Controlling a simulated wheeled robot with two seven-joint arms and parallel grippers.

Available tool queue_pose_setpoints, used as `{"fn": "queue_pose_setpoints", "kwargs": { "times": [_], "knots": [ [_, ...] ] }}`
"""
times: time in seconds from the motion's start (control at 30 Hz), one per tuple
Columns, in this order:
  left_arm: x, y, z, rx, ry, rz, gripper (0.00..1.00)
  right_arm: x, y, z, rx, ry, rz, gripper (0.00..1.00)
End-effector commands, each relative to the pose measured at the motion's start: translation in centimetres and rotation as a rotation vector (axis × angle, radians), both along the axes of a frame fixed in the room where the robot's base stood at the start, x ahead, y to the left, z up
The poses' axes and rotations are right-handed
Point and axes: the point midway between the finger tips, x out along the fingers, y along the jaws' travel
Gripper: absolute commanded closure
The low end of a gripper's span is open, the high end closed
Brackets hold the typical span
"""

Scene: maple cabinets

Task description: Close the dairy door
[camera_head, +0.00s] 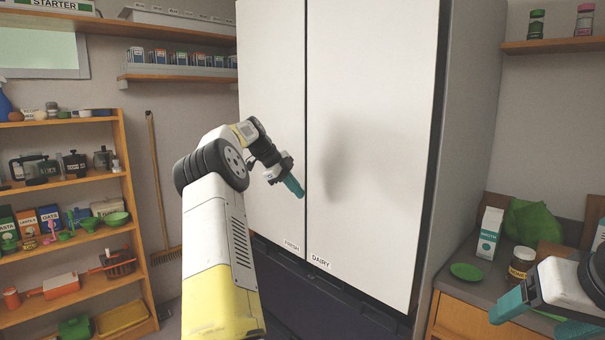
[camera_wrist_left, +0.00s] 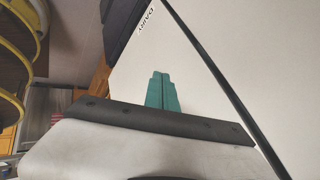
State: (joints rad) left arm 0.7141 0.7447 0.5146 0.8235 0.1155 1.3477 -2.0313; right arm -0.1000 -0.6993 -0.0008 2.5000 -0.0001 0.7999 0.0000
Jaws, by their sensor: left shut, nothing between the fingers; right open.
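The dairy door (camera_head: 375,140) is the wide white right-hand door of a tall cabinet, with a DAIRY label at its lower left corner. It looks flush with the narrower fresh door (camera_head: 272,90), with a dark seam between them. My left gripper (camera_head: 298,190) is shut and empty in front of the doors, near the seam. In the left wrist view its teal fingers (camera_wrist_left: 161,92) are together against the white dairy door (camera_wrist_left: 190,60); I cannot tell whether they touch it. My right gripper (camera_head: 530,318) is open at the lower right, partly cut off, over the counter.
A counter (camera_head: 460,285) at the right holds a carton (camera_head: 490,233), a jar (camera_head: 521,263) and a green plate (camera_head: 466,271). Shelves (camera_head: 70,185) with kitchen goods and a broom (camera_head: 160,190) stand at the left. A dark lower panel (camera_head: 310,300) lies below the doors.

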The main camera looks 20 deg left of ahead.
Motion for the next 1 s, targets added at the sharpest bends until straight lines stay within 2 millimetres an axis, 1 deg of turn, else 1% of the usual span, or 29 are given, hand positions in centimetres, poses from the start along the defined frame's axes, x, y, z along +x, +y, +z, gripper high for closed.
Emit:
{"fn": "queue_pose_setpoints", "kwargs": {
  "times": [0.4,0.5,0.7,1.0],
  "knots": [
    [-1.7,3.3,4.7,0.001,-0.003,0.003,1.00,0.0,0.0,0.0,-0.001,0.000,0.001,0.26],
    [-1.9,3.7,5.4,0.001,-0.002,0.001,1.00,0.0,0.0,0.0,0.000,-0.001,0.001,0.26],
    [-2.3,4.3,6.3,0.000,0.000,0.002,1.00,0.0,0.0,0.0,-0.001,0.000,0.001,0.26],
    [-2.4,4.4,6.4,0.001,0.001,0.001,1.00,0.0,0.0,0.0,0.000,-0.001,0.001,0.26]
  ]
}}
